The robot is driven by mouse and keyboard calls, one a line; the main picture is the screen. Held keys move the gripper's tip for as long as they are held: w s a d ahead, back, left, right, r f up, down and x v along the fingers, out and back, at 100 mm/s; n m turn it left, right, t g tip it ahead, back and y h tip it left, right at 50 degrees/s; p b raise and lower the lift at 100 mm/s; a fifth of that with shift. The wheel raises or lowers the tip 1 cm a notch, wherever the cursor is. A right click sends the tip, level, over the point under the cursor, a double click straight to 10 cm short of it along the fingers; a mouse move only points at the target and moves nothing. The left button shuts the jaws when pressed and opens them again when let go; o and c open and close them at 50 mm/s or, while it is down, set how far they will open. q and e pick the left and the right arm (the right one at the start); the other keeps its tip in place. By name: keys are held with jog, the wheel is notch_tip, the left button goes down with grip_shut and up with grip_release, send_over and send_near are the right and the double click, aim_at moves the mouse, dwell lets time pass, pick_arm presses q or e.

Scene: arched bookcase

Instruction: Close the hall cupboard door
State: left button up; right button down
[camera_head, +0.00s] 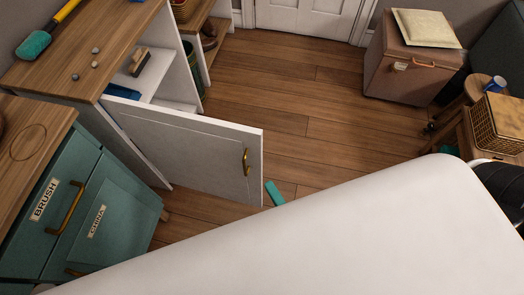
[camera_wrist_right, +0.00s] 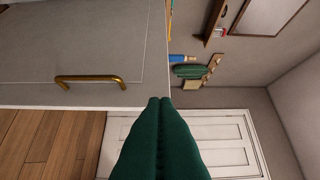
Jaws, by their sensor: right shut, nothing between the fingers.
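The white cupboard door (camera_head: 190,150) stands wide open in the head view, with its outer face and brass handle (camera_head: 246,162) towards me. Behind it the white cupboard (camera_head: 172,68) shows open shelves. The fingertips of my right gripper (camera_head: 274,192) show as a teal tip just right of the door's free edge, low down; my white arm hides the rest. In the right wrist view the green fingers (camera_wrist_right: 160,102) are shut and empty, beside the door's edge. The door (camera_wrist_right: 60,35) and its handle (camera_wrist_right: 90,80) fill the upper left there. Contact cannot be told. My left gripper is out of view.
A teal drawer cabinet (camera_head: 75,215) stands at the left, close to the door's hinge side. A brush (camera_head: 139,62) lies on the cupboard's shelf. Wooden floor (camera_head: 290,90) is clear beyond the door. A brown box (camera_head: 400,80) and wicker basket (camera_head: 495,125) are at the right.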

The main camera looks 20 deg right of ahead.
send_near(252, 137)
jog(key=w+a, duration=0.3)
jog(key=shift+w+d, duration=0.75)
jog(key=shift+w, duration=0.2)
jog(key=shift+w+d+f, duration=0.1)
jog(key=shift+w+d, duration=0.25)
jog(key=shift+w, duration=0.1)
